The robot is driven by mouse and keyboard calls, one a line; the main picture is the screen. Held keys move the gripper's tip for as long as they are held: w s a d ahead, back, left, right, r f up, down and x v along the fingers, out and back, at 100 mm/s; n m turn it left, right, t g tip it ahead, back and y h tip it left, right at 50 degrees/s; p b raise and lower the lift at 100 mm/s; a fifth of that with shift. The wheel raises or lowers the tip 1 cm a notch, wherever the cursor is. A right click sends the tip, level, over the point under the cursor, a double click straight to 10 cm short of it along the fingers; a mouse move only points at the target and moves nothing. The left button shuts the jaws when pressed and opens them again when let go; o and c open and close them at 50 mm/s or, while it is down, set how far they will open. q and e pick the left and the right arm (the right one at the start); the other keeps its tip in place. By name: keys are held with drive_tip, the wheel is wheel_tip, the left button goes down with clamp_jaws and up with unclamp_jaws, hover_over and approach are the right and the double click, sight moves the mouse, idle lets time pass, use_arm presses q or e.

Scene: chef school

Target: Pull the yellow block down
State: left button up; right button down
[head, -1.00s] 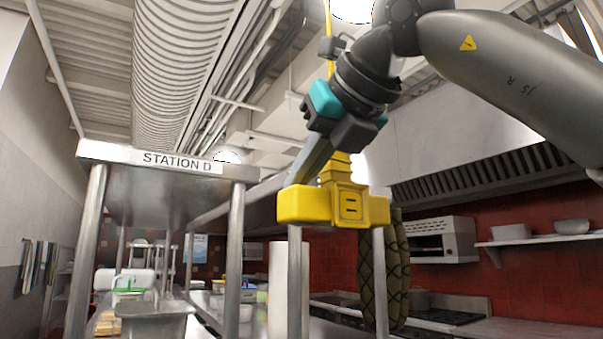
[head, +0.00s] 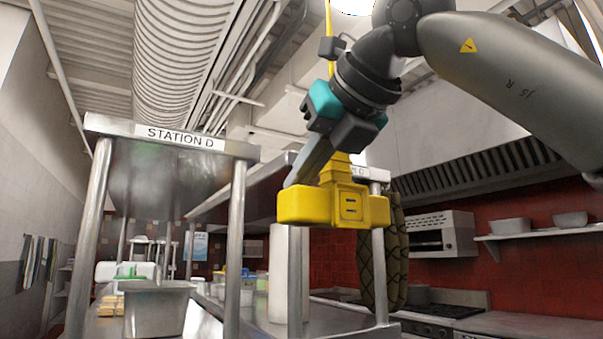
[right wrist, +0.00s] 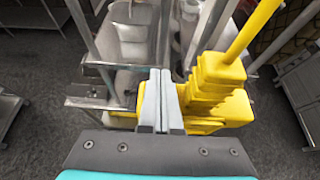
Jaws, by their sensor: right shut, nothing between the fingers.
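The yellow block (head: 333,206) hangs from a yellow cable, with a ribbed neck on top and wide side lobes. My right gripper (head: 290,180) comes down from the upper right and is shut and empty. Its fingertips are at the top of the block's left lobe, left of the neck; I cannot tell for sure that they touch. In the right wrist view the closed fingers (right wrist: 161,100) lie against or just beside the yellow block (right wrist: 225,95), covering part of it. My left gripper is not in view.
A metal shelf marked STATION D (head: 180,138) stands at left, with a metal container (head: 157,305) on the counter below. A dark tyre-like loop (head: 397,250) hangs behind the block. A stove (head: 440,310) and a wall shelf (head: 535,230) are at the right.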

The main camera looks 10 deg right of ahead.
wheel_tip(320, 180, down, 2)
drive_tip(key=shift+f+b, duration=0.25)
drive_tip(key=shift+b, duration=0.5)
wheel_tip(320, 180, up, 6)
drive_tip(key=p, duration=0.5)
drive_tip(key=shift+s+d+r, duration=0.1)
drive_tip(key=shift+s+d, duration=0.05)
drive_tip(key=shift+s, duration=0.2)
drive_tip(key=f+v, duration=0.1)
drive_tip(key=v, duration=0.6)
drive_tip(key=shift+s+d+f+b, duration=0.2)
drive_tip(key=shift+s+b, duration=0.15)
drive_tip(key=shift+s, duration=0.2)
